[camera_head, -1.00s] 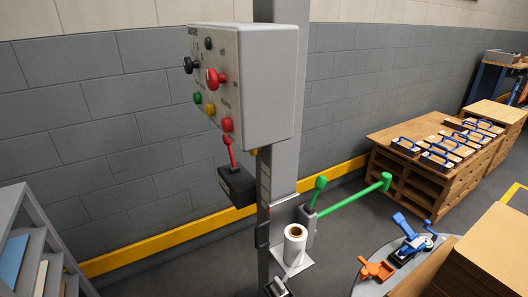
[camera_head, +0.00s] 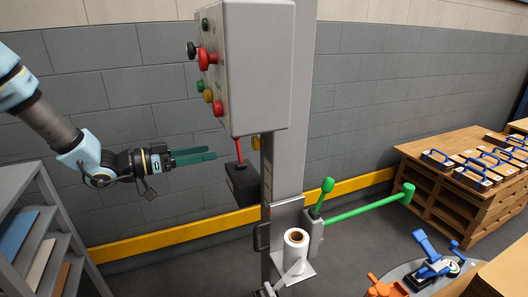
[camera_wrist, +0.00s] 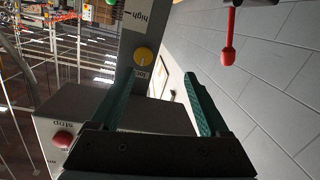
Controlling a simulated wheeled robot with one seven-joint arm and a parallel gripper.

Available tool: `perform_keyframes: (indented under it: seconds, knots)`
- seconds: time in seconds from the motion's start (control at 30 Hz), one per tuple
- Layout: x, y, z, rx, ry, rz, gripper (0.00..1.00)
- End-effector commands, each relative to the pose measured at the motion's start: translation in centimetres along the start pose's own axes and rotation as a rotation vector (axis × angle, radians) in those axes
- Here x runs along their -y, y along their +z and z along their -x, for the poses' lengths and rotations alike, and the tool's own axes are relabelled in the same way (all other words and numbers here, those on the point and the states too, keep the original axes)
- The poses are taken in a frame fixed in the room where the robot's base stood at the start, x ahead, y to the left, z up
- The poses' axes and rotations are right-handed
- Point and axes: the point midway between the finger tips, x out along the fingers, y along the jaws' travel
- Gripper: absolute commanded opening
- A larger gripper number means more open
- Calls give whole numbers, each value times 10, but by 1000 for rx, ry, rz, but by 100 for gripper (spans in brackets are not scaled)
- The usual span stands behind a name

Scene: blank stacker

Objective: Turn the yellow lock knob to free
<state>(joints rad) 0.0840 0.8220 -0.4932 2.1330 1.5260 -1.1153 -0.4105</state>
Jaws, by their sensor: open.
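The yellow lock knob (camera_wrist: 143,54) is a round knob with a dark pointer mark, on a grey post in the wrist view, between and beyond my fingertips. A small label sits beside it. In the head view the yellow knob (camera_head: 255,142) shows small at the post's left side, just under the control box. My gripper (camera_head: 212,153) is open and empty, reaching in from the left, with its teal fingers pointing right. The fingertips are apart from the knob. The wrist view shows both fingers of my gripper (camera_wrist: 160,75) spread, with nothing between them.
The control box (camera_head: 258,70) with coloured buttons hangs above the fingers. A red lever (camera_head: 239,151) on a black box (camera_head: 243,185) stands near the fingertips, before the knob. Green handles (camera_head: 368,204) and a white roll (camera_head: 293,250) are lower right. Grey shelves (camera_head: 30,205) stand left.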

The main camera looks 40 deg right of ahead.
Motion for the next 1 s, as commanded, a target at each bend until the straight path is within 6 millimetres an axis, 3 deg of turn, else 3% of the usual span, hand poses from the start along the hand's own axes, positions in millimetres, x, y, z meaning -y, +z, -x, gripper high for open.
perform_keyframes:
  seconds: [0.1, 0.27, 0.7, 1.0]
  knots:
    - [-15, -3, -7, -56, 87, 3, 79]
    - [-20, -6, -20, -65, 107, 1, 79]
    - [-27, -11, -95, -63, 102, 2, 79]
    - [-28, -11, -114, -62, 99, 0, 79]
